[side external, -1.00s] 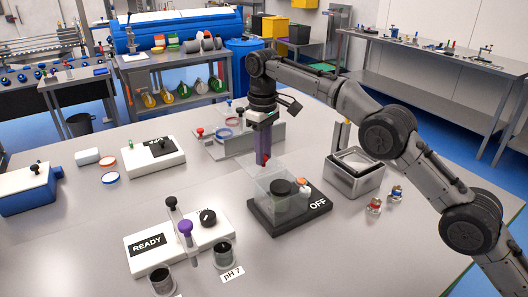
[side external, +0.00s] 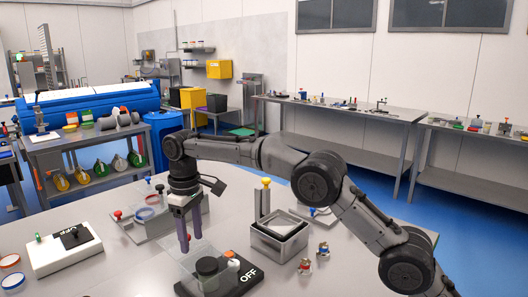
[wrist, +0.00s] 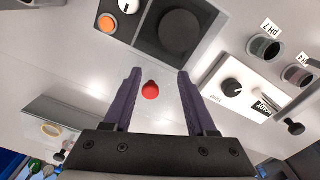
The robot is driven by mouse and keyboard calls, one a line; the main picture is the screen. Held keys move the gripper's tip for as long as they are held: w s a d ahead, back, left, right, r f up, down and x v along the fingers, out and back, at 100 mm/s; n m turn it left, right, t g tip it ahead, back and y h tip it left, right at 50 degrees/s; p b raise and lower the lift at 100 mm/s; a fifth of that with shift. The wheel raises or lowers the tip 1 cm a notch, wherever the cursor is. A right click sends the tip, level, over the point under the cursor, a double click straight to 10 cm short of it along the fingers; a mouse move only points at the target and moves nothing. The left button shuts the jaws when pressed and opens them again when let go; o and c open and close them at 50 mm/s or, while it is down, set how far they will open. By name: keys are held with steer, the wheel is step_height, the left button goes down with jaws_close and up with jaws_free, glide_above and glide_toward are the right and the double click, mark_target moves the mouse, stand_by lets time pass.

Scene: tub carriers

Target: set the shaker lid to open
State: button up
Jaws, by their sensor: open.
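The shaker has a dark base (side external: 239,266) marked OFF, at the bottom middle of the side view. The lid's red knob (wrist: 150,90) shows between my fingers in the wrist view. In the side view the knob is not clearly visible. My gripper (side external: 191,244) is open, pointing down at the lid, and also shows in the wrist view (wrist: 159,75). Contact with the knob cannot be told.
An orange button (side external: 229,254) sits on the shaker base. A grey rack (side external: 132,229) stands behind left. A white switch box (side external: 66,252) is farther left.

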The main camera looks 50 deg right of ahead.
steer(key=s, duration=0.7)
steer(key=shift+s+r, duration=0.25)
step_height(320, 180, up, 14)
steer(key=s+d+r+m+t, duration=0.1)
steer(key=s+d+r+t, duration=0.1)
steer(key=s+d+r, duration=0.6)
steer(key=shift+s+r, duration=0.45)
steer(key=shift+s, duration=0.35)
